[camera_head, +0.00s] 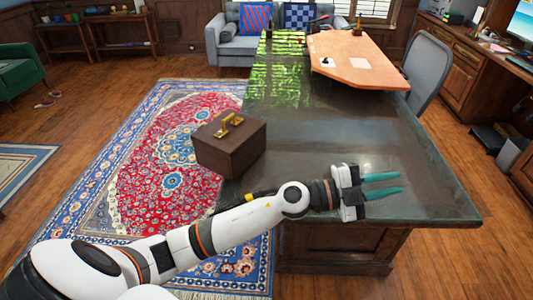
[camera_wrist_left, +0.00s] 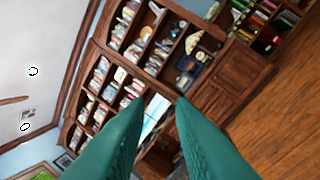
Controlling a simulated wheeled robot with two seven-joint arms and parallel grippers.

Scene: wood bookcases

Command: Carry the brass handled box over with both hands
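The brown box (camera_head: 228,150) with a brass handle (camera_head: 229,125) on its lid sits at the left edge of the dark desk, in the head view. Part of it seems to overhang the edge. My left gripper (camera_head: 392,184) is above the near right part of the desk, to the right of the box and apart from it. Its two teal fingers are spread with nothing between them. In the left wrist view the fingers (camera_wrist_left: 152,140) are also apart and empty, facing bookshelves. The box does not show there. My right gripper is not in view.
The dark desk (camera_head: 330,150) has clear room around the box. An orange-brown board (camera_head: 365,60) with small items lies at its far end. A grey chair (camera_head: 427,68) stands at the right. A patterned rug (camera_head: 150,150) covers the floor at left.

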